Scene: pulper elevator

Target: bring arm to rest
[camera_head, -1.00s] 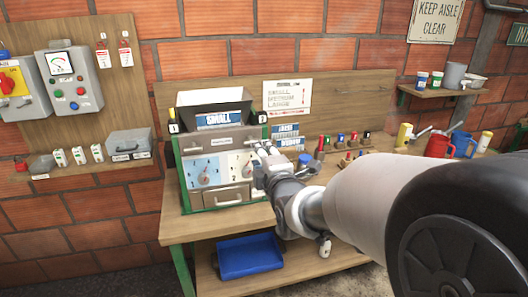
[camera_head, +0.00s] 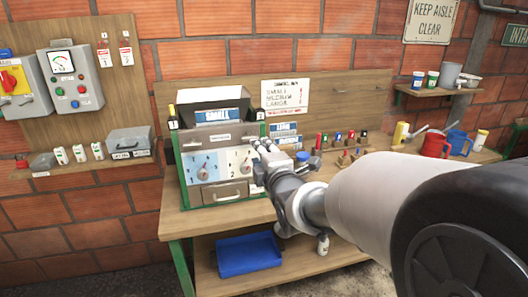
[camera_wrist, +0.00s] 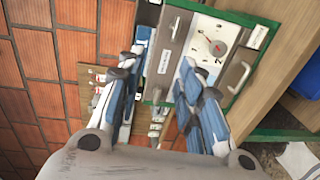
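My gripper (camera_head: 262,152) is in front of the right side of the grey and green machine (camera_head: 221,136) on the bench in the head view. In the wrist view my gripper (camera_wrist: 160,75) shows its two blue-and-grey fingers spread apart, with nothing between them but the machine front behind. The machine front (camera_wrist: 213,30) appears turned sideways there, with a dial and handles. My arm hides part of the bench to the right.
The wooden bench (camera_head: 215,217) holds a row of coloured pegs (camera_head: 340,141) and red (camera_head: 437,144) and blue mugs (camera_head: 460,144). A blue tray (camera_head: 248,255) lies on the lower shelf. A control box (camera_head: 69,84) hangs on the left wall board. A cup shelf (camera_head: 440,91) is at the upper right.

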